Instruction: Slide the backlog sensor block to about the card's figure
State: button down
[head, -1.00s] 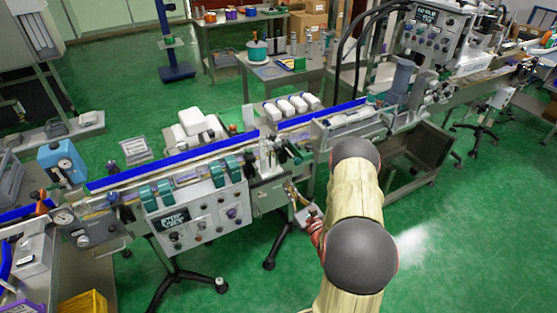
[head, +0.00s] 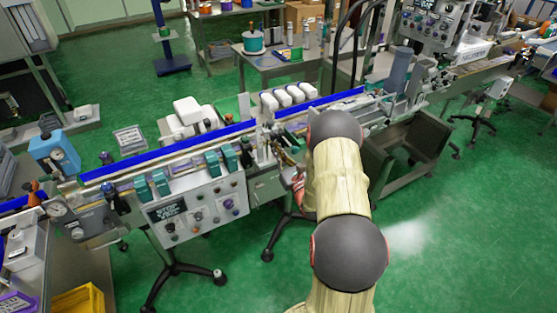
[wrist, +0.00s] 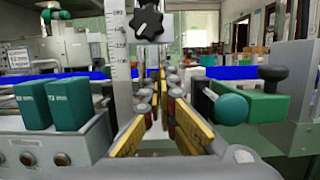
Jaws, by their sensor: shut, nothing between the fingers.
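In the wrist view my gripper (wrist: 161,88) points forward with its yellow-padded fingers, shut and holding nothing. A vertical ruled scale (wrist: 119,60) with a black star knob (wrist: 147,22) stands just beyond and left of the fingers. A green block (wrist: 268,105) with a black knob, and a round teal knob (wrist: 230,108), are close on the right. Which part is the backlog sensor block I cannot tell. A dark lettered card (head: 168,212) is on the conveyor's control panel in the head view, too small to read. My arm hides most of my gripper in the head view.
Two teal blocks marked in mm (wrist: 68,104) stand left of my gripper. A metal bin (head: 410,150) stands right of my arm. Green floor (head: 450,250) is clear at the right front.

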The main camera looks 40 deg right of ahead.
jog(key=shift+r, duration=0.8)
